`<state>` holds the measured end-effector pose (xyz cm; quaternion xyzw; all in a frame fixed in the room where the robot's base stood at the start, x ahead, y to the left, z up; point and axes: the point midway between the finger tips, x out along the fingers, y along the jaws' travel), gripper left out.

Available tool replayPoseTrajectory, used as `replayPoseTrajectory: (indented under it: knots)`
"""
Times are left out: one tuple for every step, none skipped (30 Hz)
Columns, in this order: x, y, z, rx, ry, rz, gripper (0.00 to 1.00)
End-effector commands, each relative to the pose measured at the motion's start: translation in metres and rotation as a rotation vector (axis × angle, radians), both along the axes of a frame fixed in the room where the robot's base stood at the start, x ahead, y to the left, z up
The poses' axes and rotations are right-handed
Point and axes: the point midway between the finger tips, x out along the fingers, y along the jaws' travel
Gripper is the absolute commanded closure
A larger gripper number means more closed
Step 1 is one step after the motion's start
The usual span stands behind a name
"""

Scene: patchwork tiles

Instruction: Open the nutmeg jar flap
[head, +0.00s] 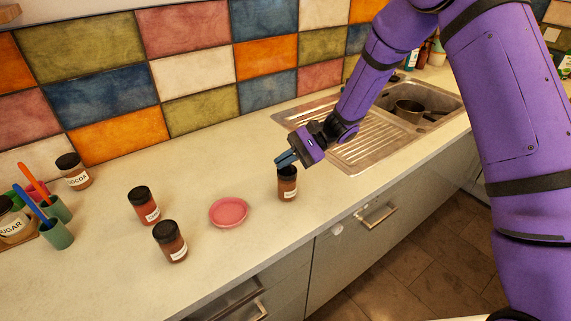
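A small brown jar with a black lid (287,186) stands upright on the counter, right of the pink plate. Its label is too small to read, so I cannot tell for sure that it is the nutmeg jar. My gripper (284,160) is directly above this jar, with its blue fingertips at or just over the lid. The fingers partly hide the lid, and I cannot tell whether they touch it. The gap between the fingers is not clear. Two similar dark-lidded jars stand further left, a back one (144,206) and a front one (170,242), with labels too small to read.
A pink plate (228,212) lies on the counter between the jars. A cocoa jar (75,172), a sugar jar (14,227) and green cups (57,234) with utensils are at the left. A sink (365,150) with a pot (408,109) is behind my arm.

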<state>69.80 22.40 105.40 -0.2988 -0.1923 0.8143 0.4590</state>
Motion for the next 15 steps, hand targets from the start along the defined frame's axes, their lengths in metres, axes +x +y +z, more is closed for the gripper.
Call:
replayPoseTrajectory:
  knots:
    - [0.002, 0.001, 0.002, -0.026, 0.031, 0.0, 1.0]
    - [0.003, 0.002, 0.002, -0.044, 0.052, 0.001, 1.0]
    - [0.005, 0.003, 0.003, -0.068, 0.082, 0.0, 1.0]
    - [0.005, 0.004, 0.004, -0.085, 0.105, 0.002, 1.0]
    - [0.006, 0.005, 0.005, -0.102, 0.127, 0.001, 1.0]
    - [0.008, 0.006, 0.005, -0.127, 0.157, 0.001, 1.0]
    - [0.009, 0.007, 0.006, -0.145, 0.18, 0.0, 1.0]
    - [0.01, 0.007, 0.006, -0.163, 0.202, 0.0, 1.0]
    - [0.011, 0.009, 0.007, -0.187, 0.231, 0.0, 1.0]
    - [0.012, 0.01, 0.007, -0.204, 0.255, 0.001, 1.0]
    - [0.013, 0.01, 0.007, -0.222, 0.277, 0.002, 1.0]
    - [0.015, 0.012, 0.008, -0.245, 0.306, 0.001, 1.0]
    - [0.016, 0.012, 0.008, -0.264, 0.329, 0.001, 1.0]
    - [0.017, 0.013, 0.008, -0.28, 0.352, 0.001, 1.0]
    - [0.018, 0.014, 0.009, -0.304, 0.378, 0.002, 1.0]
